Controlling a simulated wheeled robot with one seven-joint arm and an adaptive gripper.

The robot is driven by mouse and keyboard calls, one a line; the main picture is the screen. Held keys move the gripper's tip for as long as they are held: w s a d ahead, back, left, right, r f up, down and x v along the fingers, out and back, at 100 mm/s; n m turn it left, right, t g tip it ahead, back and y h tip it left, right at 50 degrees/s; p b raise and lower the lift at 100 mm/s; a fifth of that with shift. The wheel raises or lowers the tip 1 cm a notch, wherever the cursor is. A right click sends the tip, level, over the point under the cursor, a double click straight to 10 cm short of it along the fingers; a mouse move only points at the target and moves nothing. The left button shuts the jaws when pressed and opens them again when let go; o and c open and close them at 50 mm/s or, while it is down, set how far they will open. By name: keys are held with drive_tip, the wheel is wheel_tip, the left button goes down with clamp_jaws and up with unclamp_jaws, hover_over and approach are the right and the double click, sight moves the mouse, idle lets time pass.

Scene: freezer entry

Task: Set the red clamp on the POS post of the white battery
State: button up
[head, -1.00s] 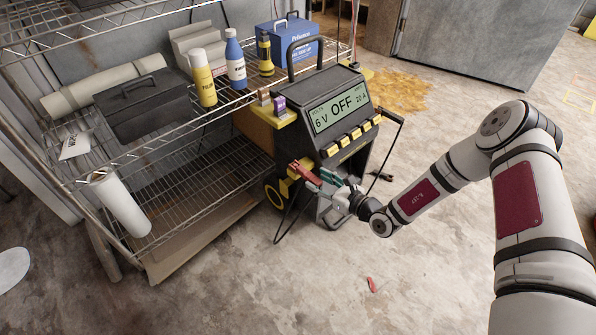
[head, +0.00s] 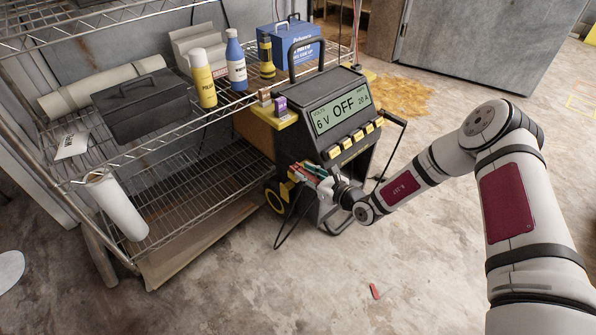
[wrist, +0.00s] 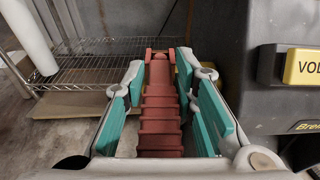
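The red clamp (wrist: 160,110) lies lengthwise between the teal-padded fingers of my gripper (wrist: 161,72) in the wrist view. The finger pads sit close against both sides of its far part, and my gripper appears shut on it. In the head view, the red clamp (head: 297,176) and my gripper (head: 312,172) are at the lower left front of the dark charger (head: 345,140). The charger's display reads OFF, 6 V and 20 A. Neither the white battery nor its POS post can be made out in these views.
A wire shelf (head: 190,195) stands left of the charger, holding a yellow bottle (head: 203,87), a blue bottle (head: 236,62), a dark case (head: 145,105) and a blue box (head: 292,45). A small red piece (head: 375,291) lies on the floor. The front floor is mostly clear.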

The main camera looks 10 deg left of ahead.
sight(307, 174)
clamp_jaws()
drive_tip(key=shift+r+p, duration=0.45)
drive_tip(key=shift+r, duration=0.35)
wheel_tip(307, 174, up, 2)
drive_tip(key=shift+r+p, duration=0.2)
drive_tip(key=shift+p, duration=0.5)
drive_tip(key=s+d+r+p, duration=0.5)
drive_tip(key=s+d+p, duration=0.3)
drive_tip(key=s, duration=0.5)
drive_tip(key=shift+d, duration=0.45)
drive_tip(key=shift+s, duration=0.1)
